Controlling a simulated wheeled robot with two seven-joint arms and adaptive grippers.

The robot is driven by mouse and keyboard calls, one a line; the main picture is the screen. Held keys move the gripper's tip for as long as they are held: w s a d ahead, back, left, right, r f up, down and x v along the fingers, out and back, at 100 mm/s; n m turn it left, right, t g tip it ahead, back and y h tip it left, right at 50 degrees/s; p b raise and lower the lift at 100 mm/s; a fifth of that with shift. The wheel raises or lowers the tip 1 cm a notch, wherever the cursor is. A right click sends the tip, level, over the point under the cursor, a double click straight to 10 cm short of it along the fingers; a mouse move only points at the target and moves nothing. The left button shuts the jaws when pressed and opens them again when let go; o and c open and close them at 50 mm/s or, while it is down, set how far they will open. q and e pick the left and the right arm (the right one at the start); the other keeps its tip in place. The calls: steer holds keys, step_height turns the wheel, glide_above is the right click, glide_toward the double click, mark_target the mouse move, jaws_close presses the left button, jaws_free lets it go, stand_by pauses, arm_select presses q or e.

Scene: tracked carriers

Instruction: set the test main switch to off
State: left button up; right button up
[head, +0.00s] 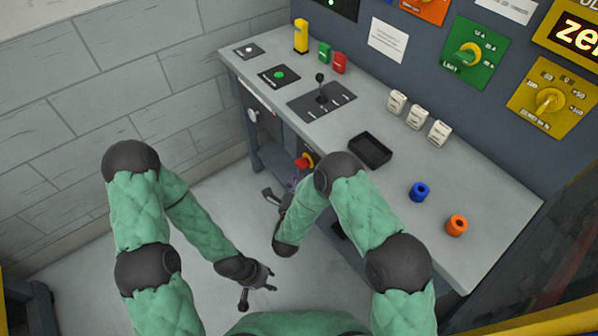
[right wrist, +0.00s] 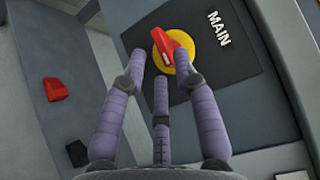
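The main switch is a red handle (right wrist: 167,43) on a yellow disc (right wrist: 184,60), on a dark plate (right wrist: 232,62) lettered MAIN. In the head view the switch (head: 304,161) is on the front of the bench, under the worktop and partly hidden by my right arm. My right gripper (right wrist: 159,60) is close to the switch with its fingers spread. The right fingertip overlaps the handle and disc in the picture; I cannot tell whether it touches. The right gripper (head: 281,196) is partly hidden in the head view. My left gripper (head: 259,289) is open and empty, low over the floor.
The grey worktop (head: 385,185) carries a joystick (head: 321,88), a black tray (head: 370,150), white blocks and coloured pieces. A wall panel with green and yellow dials stands behind. A brick wall (head: 90,100) is at left. Floor between wall and bench looks clear.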

mark_target(302, 164)
steer(key=shift+w+d+b, duration=0.2)
steer(key=shift+w+b, duration=0.05)
steer(key=shift+w, duration=0.75)
steer(key=shift+w+d+b, duration=0.15)
steer(key=shift+w+b, duration=0.1)
steer(key=shift+w, duration=0.75)
jaws_close()
steer(key=shift+r, duration=0.1)
